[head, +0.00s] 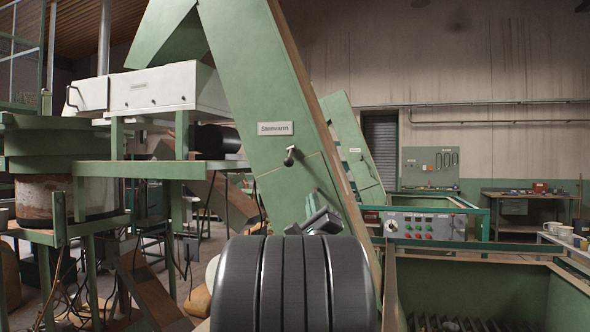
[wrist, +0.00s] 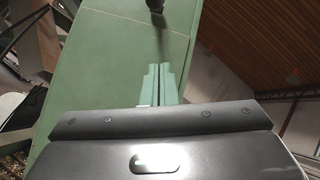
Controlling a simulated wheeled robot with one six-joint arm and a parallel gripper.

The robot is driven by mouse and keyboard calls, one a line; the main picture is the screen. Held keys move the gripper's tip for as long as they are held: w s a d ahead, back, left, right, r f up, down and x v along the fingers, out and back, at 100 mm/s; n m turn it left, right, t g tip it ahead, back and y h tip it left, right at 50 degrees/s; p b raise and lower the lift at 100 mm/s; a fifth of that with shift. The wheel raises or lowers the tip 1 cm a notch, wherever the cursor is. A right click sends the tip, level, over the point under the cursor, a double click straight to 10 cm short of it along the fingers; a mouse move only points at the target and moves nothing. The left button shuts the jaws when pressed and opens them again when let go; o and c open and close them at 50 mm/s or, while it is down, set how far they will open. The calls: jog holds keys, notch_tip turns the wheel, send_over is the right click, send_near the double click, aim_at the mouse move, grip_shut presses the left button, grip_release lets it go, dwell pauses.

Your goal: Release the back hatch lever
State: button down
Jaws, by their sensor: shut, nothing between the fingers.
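A small black lever (head: 290,155) sits on the face of the tall green slanted housing (head: 250,95), just below its nameplate. In the wrist view the lever (wrist: 156,6) shows at the top edge, partly cut off, with a dark shadow below it on the green panel. My gripper (wrist: 159,70) is shut and empty, its two narrow fingers side by side. They point toward the panel, below the lever and apart from it.
A control panel (head: 425,226) with coloured buttons stands right of the housing. An open green hopper (head: 470,270) is at the lower right. A white box (head: 150,88) on a green frame and a round drum (head: 55,195) stand at the left. A workbench (head: 530,205) stands far back.

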aim_at(291, 156)
jog(key=shift+w, duration=0.1)
jog(key=p+x, duration=0.5)
jog(key=x, duration=0.5)
jog(key=shift+r, duration=0.25)
jog(key=a+r, duration=0.1)
jog(key=s+a+r+p, duration=0.1)
jog(key=shift+s+a, duration=0.15)
jog(key=shift+a, duration=0.35)
